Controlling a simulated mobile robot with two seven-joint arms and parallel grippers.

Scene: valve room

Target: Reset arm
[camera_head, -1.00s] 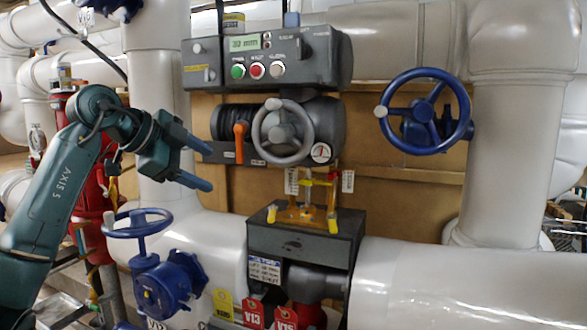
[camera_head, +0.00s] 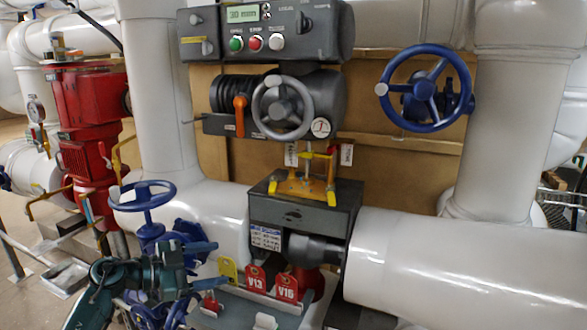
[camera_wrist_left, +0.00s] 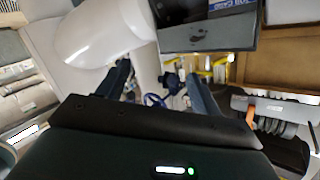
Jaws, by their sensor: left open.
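My left gripper (camera_head: 213,265) is low in the head view, left of the hanging tags, with its two blue fingers apart and nothing between them. My left arm is folded low at the bottom left edge. In the left wrist view the fingers (camera_wrist_left: 158,72) also stand apart, with a blue handwheel seen beyond them. My right arm and gripper are not in view.
A blue handwheel valve (camera_head: 147,195) stands just above my left gripper. A grey control box (camera_head: 265,30), a grey handwheel (camera_head: 282,107) and a blue wall handwheel (camera_head: 425,92) are higher up. A red pump (camera_head: 90,135) stands left.

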